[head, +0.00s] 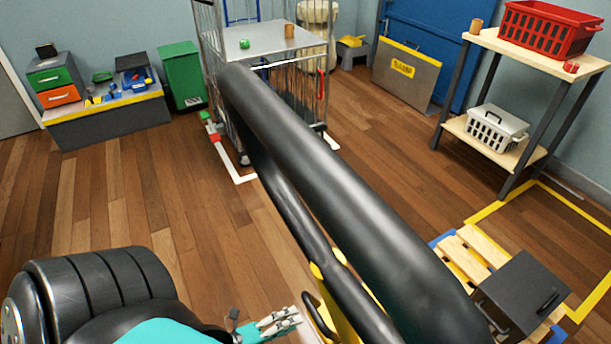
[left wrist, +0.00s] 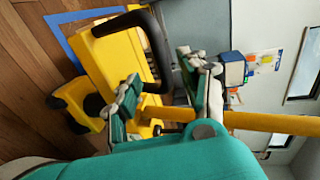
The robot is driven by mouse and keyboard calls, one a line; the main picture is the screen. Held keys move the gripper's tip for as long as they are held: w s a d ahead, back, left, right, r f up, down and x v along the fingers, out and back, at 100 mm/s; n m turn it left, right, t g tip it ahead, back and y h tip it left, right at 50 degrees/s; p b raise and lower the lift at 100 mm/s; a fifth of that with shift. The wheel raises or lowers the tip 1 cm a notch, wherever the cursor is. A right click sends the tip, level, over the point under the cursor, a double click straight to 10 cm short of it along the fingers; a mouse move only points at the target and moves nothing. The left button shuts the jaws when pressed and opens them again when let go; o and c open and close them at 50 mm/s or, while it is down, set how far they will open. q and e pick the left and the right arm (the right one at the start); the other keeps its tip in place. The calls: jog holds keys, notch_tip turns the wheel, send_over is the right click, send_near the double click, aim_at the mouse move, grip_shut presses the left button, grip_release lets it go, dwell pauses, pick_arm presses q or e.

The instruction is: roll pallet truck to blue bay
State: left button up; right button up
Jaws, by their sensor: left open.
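The yellow pallet truck (left wrist: 112,58) shows in the left wrist view, with a black loop handle and a yellow pole (left wrist: 265,122). In the head view only a little of its yellow body (head: 326,282) shows, behind thick black bars (head: 330,180) that cross the picture close to the camera and look like a handle. A blue strip (left wrist: 68,42) lies on the floor beside the truck; I cannot tell the bay's whole outline. My left gripper (head: 279,322) is open beside the truck; its fingers (left wrist: 166,88) are near the pole, and contact is unclear. My right gripper is out of view.
A pallet (head: 463,252) with a dark box (head: 524,290) is at the lower right, by a yellow floor outline (head: 572,205). A wire cage cart (head: 272,42) stands at the back, a shelf (head: 495,145) at the right. The wooden floor at left-centre is clear.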

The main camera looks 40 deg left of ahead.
pick_arm(q)
jog(key=shift+v, duration=2.6)
